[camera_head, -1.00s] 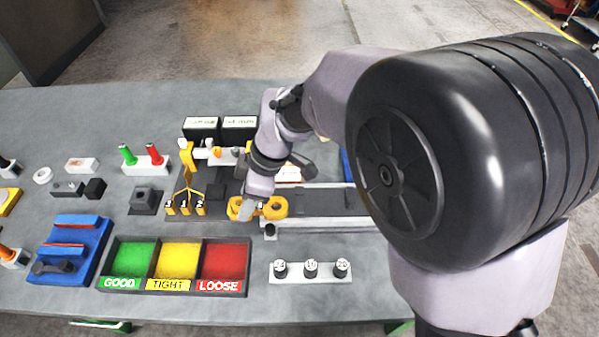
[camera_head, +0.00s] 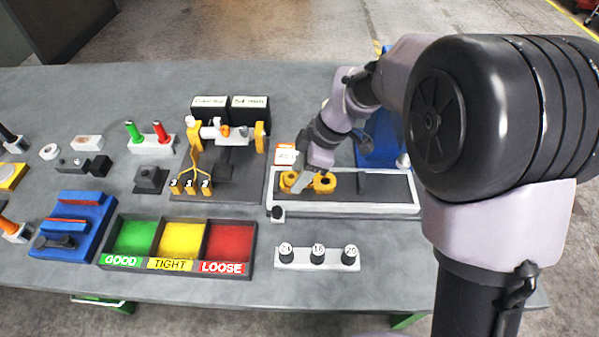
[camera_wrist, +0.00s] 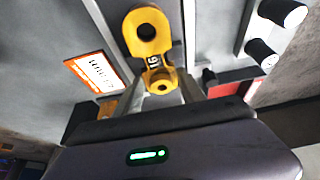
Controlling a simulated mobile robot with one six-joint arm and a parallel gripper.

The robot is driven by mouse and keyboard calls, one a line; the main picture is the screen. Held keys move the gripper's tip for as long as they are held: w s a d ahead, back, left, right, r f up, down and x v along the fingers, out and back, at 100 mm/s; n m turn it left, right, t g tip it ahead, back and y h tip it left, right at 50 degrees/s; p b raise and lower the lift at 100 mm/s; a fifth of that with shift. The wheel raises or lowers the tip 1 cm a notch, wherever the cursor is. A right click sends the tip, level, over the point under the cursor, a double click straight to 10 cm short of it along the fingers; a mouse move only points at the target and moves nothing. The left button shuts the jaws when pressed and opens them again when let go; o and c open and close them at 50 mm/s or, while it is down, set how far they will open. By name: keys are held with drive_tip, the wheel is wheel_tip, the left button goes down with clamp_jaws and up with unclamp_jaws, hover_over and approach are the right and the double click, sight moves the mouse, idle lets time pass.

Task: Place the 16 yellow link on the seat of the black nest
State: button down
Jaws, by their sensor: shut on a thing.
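The yellow link (camera_head: 325,182) has a ring at each end. A squat black block (camera_head: 150,179), perhaps the black nest, stands left of the tray, well apart from my gripper.
A yellow-posted stand (camera_head: 262,137) is between the block and the tray. The GOOD, TIGHT, LOOSE bin (camera_head: 253,245) and a white strip with black knobs (camera_head: 318,256) lie in front. An orange-framed label (camera_head: 287,153) stands behind the tray. A blue fixture (camera_head: 75,225) is left.

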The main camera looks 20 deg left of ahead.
drive_tip(key=c, duration=0.7)
unclamp_jaws()
